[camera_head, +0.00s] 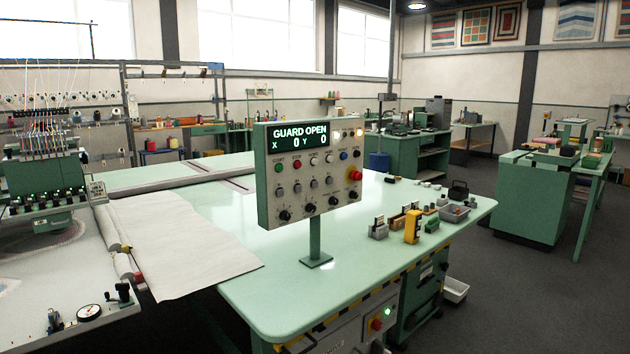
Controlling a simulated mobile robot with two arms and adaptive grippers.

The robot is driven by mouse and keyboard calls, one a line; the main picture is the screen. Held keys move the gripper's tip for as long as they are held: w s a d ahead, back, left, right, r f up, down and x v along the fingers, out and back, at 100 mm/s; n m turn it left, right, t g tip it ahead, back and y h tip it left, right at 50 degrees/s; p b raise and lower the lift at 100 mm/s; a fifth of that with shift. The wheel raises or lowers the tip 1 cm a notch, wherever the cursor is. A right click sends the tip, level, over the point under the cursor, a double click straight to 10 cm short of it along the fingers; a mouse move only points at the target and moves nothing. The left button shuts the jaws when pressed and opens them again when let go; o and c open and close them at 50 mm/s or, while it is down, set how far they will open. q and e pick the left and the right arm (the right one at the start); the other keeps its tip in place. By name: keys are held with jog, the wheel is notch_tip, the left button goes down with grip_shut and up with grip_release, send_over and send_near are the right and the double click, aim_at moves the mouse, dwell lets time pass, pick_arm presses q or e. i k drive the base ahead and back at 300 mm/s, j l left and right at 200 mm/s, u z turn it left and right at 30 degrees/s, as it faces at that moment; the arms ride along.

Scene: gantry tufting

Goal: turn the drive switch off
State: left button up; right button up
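A grey control panel (308,180) stands on a green post on the pale green table. Its display (300,137) reads "GUARD OPEN" with X 0 and Y 0. Below it are rows of coloured buttons and a bottom row of black rotary knobs (309,208). A red mushroom button (354,174) sits at the panel's right. The labels are too small to read, so I cannot tell which control is the drive switch. Neither gripper shows.
The pale green table (250,290) is bare left of the post. A yellow device (412,226), small blocks and a grey bin (454,213) stand along its right side. White cloth (180,240) lies at the left by the multi-needle machine (45,180). Dark floor (540,300) is open at right.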

aim_at(352, 195)
jog(key=i+l, duration=0.2)
jog(key=i, duration=0.15)
jog(key=i+l, duration=0.2)
jog(key=i, duration=0.2)
jog(key=i+l+u, duration=0.1)
jog(key=i, duration=0.25)
jog(key=l, duration=0.05)
